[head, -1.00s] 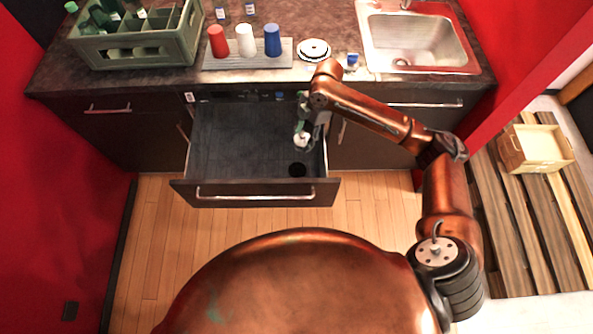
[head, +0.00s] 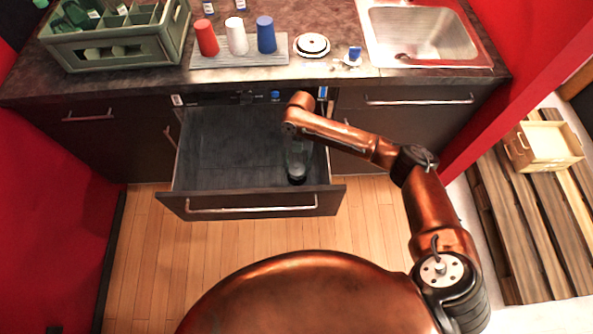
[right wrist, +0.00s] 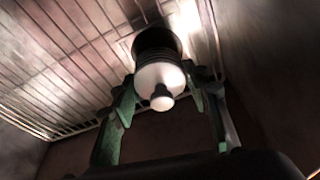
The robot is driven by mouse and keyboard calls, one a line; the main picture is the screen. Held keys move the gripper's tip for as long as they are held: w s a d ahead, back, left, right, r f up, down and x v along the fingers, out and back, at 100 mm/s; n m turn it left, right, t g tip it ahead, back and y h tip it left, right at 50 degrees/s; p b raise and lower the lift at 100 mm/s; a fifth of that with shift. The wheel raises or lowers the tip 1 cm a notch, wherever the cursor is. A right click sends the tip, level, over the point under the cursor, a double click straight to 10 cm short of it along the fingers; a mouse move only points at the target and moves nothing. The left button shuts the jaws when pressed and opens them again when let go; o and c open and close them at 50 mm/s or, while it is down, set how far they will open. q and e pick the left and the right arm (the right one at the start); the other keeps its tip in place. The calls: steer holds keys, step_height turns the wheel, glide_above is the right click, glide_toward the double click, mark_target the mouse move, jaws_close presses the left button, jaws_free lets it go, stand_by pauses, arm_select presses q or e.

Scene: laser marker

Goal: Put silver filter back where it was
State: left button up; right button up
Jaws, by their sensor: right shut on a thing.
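The silver filter (right wrist: 160,80) is a pale round piece with a small knob, seen in the right wrist view between the green fingers of my right gripper (right wrist: 162,92). The gripper is shut on it. A round dark hole (right wrist: 157,42) shows right behind the filter; I cannot tell whether the filter is inside it or just before it. In the head view my right gripper (head: 298,155) points down into the open drawer (head: 215,150), near its front right corner. The filter cannot be made out there. My left gripper is not in view.
The drawer front with its handle (head: 252,209) stands close before the gripper, and the drawer's right wall is near. On the counter are a green crate (head: 118,55), red, white and blue cups (head: 237,38), a round white disc (head: 311,45) and a sink (head: 420,35).

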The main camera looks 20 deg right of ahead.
mark_target(297, 171)
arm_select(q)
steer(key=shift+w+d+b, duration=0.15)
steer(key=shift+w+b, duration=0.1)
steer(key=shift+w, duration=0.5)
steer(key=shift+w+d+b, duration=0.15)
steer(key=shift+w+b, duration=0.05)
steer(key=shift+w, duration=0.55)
arm_select(e)
steer(key=shift+f, duration=1.7)
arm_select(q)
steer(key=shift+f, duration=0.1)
arm_select(e)
steer(key=shift+f, duration=0.2)
steer(key=o, duration=1.2)
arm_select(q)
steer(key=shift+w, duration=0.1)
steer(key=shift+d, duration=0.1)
arm_select(e)
steer(key=shift+r, duration=0.1)
